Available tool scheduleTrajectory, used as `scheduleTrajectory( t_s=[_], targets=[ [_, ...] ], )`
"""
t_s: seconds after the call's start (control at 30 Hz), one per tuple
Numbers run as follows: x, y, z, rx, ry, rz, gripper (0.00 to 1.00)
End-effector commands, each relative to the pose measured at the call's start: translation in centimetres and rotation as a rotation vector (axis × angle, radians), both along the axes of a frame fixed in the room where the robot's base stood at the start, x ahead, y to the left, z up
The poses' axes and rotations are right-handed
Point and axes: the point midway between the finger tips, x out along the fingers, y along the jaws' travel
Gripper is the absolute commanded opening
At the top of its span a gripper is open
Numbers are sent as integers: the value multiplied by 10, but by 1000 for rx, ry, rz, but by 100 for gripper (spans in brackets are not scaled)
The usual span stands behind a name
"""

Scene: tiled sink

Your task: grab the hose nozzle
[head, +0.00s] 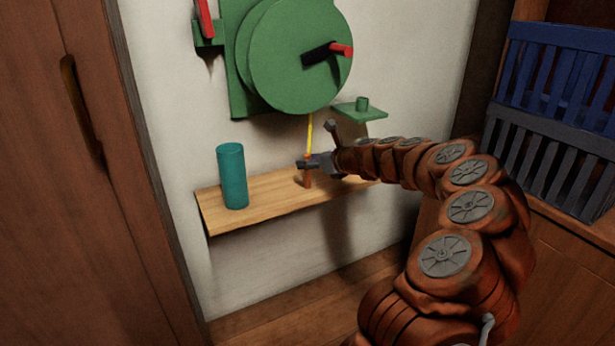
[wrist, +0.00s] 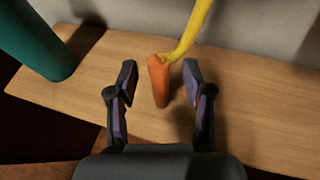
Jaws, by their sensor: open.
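The hose nozzle is an orange upright piece (wrist: 159,82) at the end of a yellow hose (wrist: 194,30). In the head view the nozzle (head: 307,178) stands at the wooden shelf and the hose (head: 310,132) runs up towards the green reel (head: 290,55). My gripper (wrist: 160,82) is open, with one dark finger on each side of the nozzle in the wrist view. Gaps show between the nozzle and both fingers. In the head view my gripper (head: 308,164) is at the nozzle and partly covers it.
A teal cylinder (head: 232,176) stands on the wooden shelf (head: 265,198), left of the nozzle; it also shows in the wrist view (wrist: 38,38). A small green ledge (head: 358,112) juts from the wall at right. Blue and grey crates (head: 560,75) stand far right.

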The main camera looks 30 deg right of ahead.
Motion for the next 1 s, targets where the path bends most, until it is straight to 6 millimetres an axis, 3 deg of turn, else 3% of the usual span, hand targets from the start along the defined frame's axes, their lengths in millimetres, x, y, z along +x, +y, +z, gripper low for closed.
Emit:
scheduleTrajectory(
  t_s=[0.17,0.43,0.9,1.0],
  targets=[
    [11,3,-5,1,1,2,51],
    [12,3,-4,0,0,1,51],
    [12,3,-4,-1,0,1,3],
    [12,3,-4,-1,0,1,0]
  ],
)
